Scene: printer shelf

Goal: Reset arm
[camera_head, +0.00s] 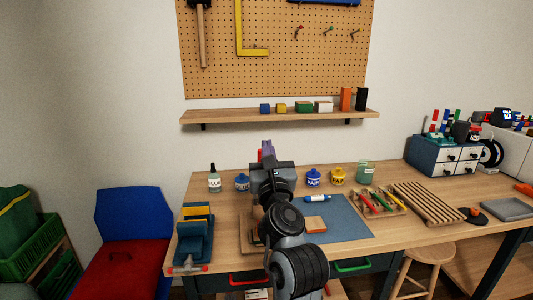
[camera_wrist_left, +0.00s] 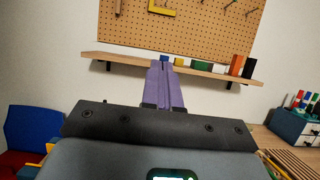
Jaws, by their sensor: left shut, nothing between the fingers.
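My left gripper (camera_head: 266,150) rises from the bottom middle of the head view, above the workbench and in front of the wall. Its purple fingers (camera_wrist_left: 165,86) point away toward the shelf in the left wrist view. They are shut together with nothing between them. Part of the workbench (camera_head: 400,234) is hidden behind my left arm. My right gripper shows in neither view.
A wall shelf (camera_head: 222,116) carries several small blocks below a pegboard (camera_head: 300,75). The workbench holds jars, a blue mat (camera_head: 348,221), a ribbed wooden rack (camera_head: 430,203) and a blue drawer unit (camera_head: 432,155). A red-seated chair (camera_head: 120,255) stands at left.

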